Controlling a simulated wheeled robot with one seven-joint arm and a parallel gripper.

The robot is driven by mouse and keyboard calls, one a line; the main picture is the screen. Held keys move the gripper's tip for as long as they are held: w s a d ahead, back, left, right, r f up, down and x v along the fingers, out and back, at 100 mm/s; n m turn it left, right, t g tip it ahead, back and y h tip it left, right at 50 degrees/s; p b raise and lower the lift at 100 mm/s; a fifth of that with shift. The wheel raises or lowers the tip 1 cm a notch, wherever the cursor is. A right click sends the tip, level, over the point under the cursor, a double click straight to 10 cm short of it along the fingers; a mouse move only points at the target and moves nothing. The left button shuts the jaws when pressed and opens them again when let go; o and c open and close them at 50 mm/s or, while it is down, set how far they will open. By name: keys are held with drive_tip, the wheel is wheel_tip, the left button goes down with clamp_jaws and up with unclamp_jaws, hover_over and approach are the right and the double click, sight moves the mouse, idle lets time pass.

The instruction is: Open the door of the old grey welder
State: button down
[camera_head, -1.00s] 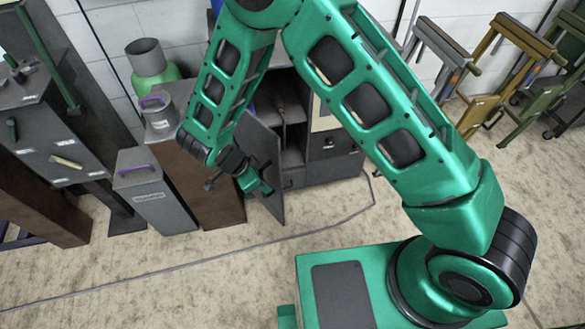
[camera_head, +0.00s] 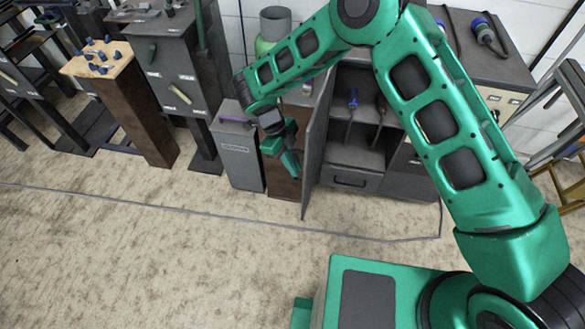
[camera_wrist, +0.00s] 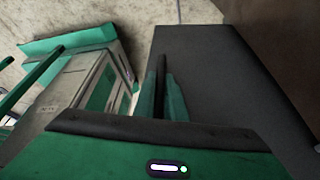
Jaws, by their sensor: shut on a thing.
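The old grey welder (camera_head: 352,182) is a grey cabinet at the centre back in the head view. Its door (camera_head: 316,140) stands swung open towards the left, seen nearly edge-on, so the inside shelves show. In the wrist view the door (camera_wrist: 225,85) is a broad dark grey panel right of the fingers. My gripper (camera_head: 292,163) is at the left side of the door. In the wrist view my gripper (camera_wrist: 162,92) is shut around a thin dark bar beside the panel, which looks like the door's handle. The exact contact is partly hidden by the fingers.
A narrow grey box (camera_head: 238,152) stands close left of my gripper. A wood-topped stand (camera_head: 100,62) and grey cabinets stand farther left. A cable (camera_head: 200,210) runs across the floor; the floor in front is clear.

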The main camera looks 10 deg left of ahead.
drive_tip(key=shift+w, duration=0.1)
idle(0.3)
drive_tip(key=c, duration=1.8)
unclamp_jaws()
drive_tip(key=shift+a+r, duration=0.1)
drive_tip(key=v, duration=1)
drive_tip(key=shift+w+a+r, duration=0.1)
drive_tip(key=shift+a+r, duration=0.05)
drive_tip(key=shift+r, duration=0.05)
